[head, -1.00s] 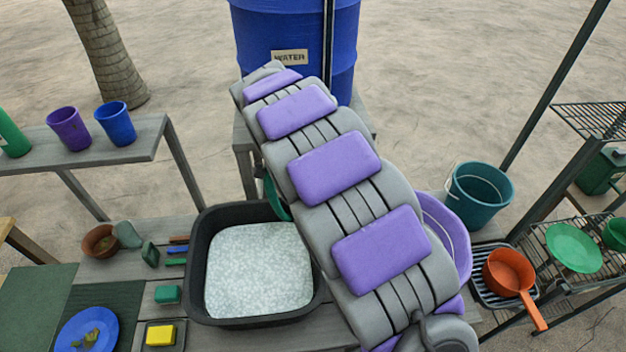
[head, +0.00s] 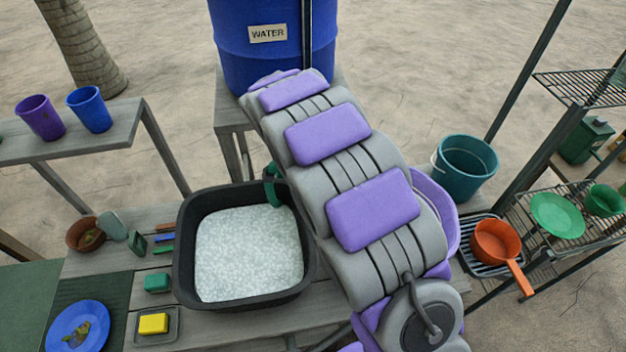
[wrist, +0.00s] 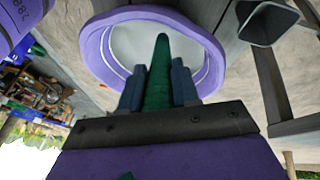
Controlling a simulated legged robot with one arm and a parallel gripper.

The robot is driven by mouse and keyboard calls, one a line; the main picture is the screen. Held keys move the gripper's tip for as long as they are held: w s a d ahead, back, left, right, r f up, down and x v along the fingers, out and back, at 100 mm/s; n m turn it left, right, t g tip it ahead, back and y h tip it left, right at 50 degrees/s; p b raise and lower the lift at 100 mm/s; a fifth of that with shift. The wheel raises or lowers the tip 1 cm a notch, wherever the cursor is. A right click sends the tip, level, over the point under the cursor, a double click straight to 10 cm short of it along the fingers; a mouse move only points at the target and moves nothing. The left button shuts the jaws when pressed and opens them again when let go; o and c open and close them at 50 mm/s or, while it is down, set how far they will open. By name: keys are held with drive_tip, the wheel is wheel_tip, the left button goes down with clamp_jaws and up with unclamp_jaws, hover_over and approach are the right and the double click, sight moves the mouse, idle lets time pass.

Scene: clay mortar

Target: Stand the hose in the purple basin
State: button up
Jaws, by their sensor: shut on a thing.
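The hose (wrist: 158,75) is green and runs between the two dark fingers of my gripper (wrist: 157,88) in the wrist view. My gripper is shut on it, and the hose tip extends past the fingers towards the purple basin (wrist: 93,48). The tip overlaps the basin's pale inside in this view; I cannot tell whether it is inside or short of it. In the head view the purple basin (head: 451,222) shows partly, right of my arm, which hides the rest and my gripper. A green curved piece (head: 272,186) shows at the black tub's edge; I cannot tell whether it is the hose.
A black tub (head: 184,240) of foamy water stands on the bench left of my arm. A teal bucket (head: 466,166) and an orange pan (head: 495,242) are to the right. The blue water barrel (head: 268,60) stands behind. A blue plate (head: 78,325) lies front left.

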drive_tip(key=shift+w+d+b+x, duration=0.15)
drive_tip(key=shift+b+x, duration=0.45)
drive_tip(key=shift+x, duration=1.15)
drive_tip(key=shift+w+d+b+x, duration=0.15)
drive_tip(key=shift+b+x, duration=0.4)
drive_tip(key=shift+x, duration=1.2)
drive_tip(key=shift+w+d+b+x, duration=0.15)
drive_tip(key=shift+b+x, duration=0.45)
drive_tip(key=shift+x, duration=1.15)
drive_tip(key=shift+r, duration=0.15)
drive_tip(key=o, duration=1.8)
drive_tip(key=shift+s, duration=0.1)
drive_tip(key=shift+o, duration=0.2)
drive_tip(key=shift+r, duration=0.1)
